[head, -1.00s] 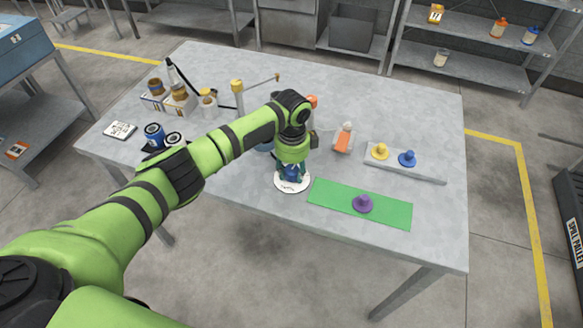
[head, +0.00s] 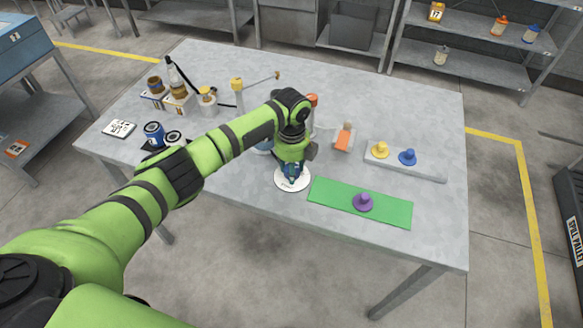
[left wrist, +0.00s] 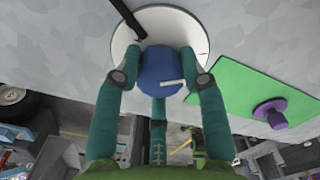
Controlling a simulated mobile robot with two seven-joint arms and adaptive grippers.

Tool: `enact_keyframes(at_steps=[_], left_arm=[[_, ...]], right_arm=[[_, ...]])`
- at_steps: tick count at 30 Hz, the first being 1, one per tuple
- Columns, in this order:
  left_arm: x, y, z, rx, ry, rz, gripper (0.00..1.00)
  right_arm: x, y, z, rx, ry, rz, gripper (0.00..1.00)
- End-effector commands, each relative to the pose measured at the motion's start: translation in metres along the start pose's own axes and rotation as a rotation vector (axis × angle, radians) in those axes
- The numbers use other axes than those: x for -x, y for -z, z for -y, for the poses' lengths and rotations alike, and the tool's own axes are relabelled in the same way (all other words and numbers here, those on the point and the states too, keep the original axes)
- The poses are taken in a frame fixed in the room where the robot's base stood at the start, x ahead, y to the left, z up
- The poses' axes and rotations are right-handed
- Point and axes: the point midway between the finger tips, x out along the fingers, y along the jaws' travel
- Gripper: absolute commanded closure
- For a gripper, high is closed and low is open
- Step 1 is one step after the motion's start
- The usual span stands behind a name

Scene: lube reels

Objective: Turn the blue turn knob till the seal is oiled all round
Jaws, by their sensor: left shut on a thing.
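The blue turn knob (left wrist: 158,68), with a white mark on its top, sits in the middle of a round white disc (left wrist: 196,27) in the left wrist view. My left gripper (left wrist: 160,82) has its teal fingers closed around the knob's sides. In the head view the white disc (head: 281,184) stands near the table's front edge. My left gripper (head: 291,172) points down over it and hides most of the knob. A dark rod (left wrist: 126,16) reaches over the disc to beside the knob. I cannot make out the seal or any oil on it. My right gripper is in neither view.
A purple knob (head: 363,203) stands on a green mat (head: 330,195) right of the disc. Yellow (head: 380,150) and blue (head: 407,157) knobs stand on a grey tray (head: 430,176). An orange-labelled bottle (head: 344,138) is behind. Jars and cans (head: 154,133) crowd the left.

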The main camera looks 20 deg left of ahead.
Motion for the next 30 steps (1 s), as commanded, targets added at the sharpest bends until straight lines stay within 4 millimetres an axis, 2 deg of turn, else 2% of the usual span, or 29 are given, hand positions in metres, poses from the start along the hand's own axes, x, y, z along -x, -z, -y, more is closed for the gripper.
enact_keyframes(at_steps=[1, 7, 22, 23, 24, 25, 30], left_arm=[[0.0007, 0.0049, 0.0036, -0.027, 0.009, -0.009, 0.91], [0.0003, 0.0053, 0.0030, -0.083, 0.007, -0.010, 0.91], [-0.0008, 0.0060, 0.0017, -0.101, 0.002, -0.011, 0.91], [-0.0009, 0.0060, 0.0017, -0.101, 0.002, -0.011, 0.55], [-0.0010, 0.0058, 0.0015, -0.101, 0.002, -0.011, 0.39], [-0.0010, 0.0055, 0.0013, -0.100, 0.001, -0.010, 0.35], [-0.0008, 0.0034, 0.0004, -0.096, 0.000, -0.007, 0.35]], right_arm=[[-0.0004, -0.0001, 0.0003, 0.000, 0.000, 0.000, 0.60], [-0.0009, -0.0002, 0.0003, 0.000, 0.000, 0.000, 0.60], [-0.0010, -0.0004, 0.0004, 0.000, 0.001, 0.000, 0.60], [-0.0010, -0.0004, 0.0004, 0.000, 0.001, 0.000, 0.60], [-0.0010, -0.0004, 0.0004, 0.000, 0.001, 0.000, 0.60], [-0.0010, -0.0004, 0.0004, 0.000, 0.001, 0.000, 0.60], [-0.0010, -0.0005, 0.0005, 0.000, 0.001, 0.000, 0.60]])
